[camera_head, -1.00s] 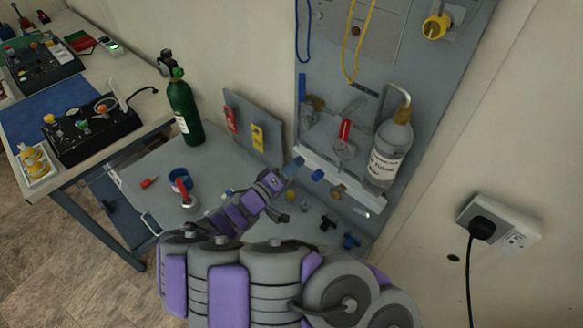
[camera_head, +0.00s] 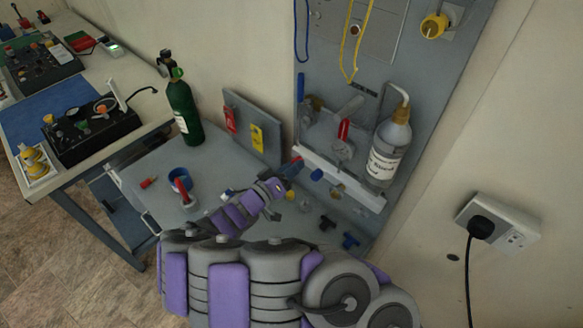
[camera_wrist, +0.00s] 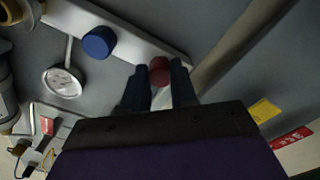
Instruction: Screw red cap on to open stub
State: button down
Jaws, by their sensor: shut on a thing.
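The red cap (camera_wrist: 159,70) sits between the two dark fingers of my gripper (camera_wrist: 160,82) in the wrist view. My gripper is shut on it. In the head view, the red cap (camera_head: 297,160) shows at the tip of my gripper (camera_head: 291,170), at the left end of the pale rail (camera_head: 345,181). The open stub cannot be made out; the cap and fingers hide that end of the rail. I cannot tell whether the cap touches a stub. A blue cap (camera_head: 317,174) sits on the rail to the right; it also shows in the wrist view (camera_wrist: 98,42).
A brown cap (camera_head: 336,191) and a labelled bottle (camera_head: 388,155) stand further right along the panel. A red-handled valve (camera_head: 343,140) is above the rail. Black and blue fittings (camera_head: 350,241) lie below. A green cylinder (camera_head: 184,112) stands at the left.

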jog(key=shift+f, duration=0.25)
jog(key=shift+m, duration=0.5)
jog(key=c, duration=1.1)
grip_release()
jog(key=shift+a, duration=0.15)
jog(key=shift+o, duration=1.1)
jog(key=shift+r, duration=0.1)
jog(key=shift+s+a+n+p, duration=0.3)
jog(key=shift+s+n+p, duration=0.15)
jog(key=shift+n, duration=0.4)
jog(key=shift+s+a+n+p, duration=0.35)
jog(key=shift+n+p, duration=0.15)
jog(key=shift+n, duration=0.35)
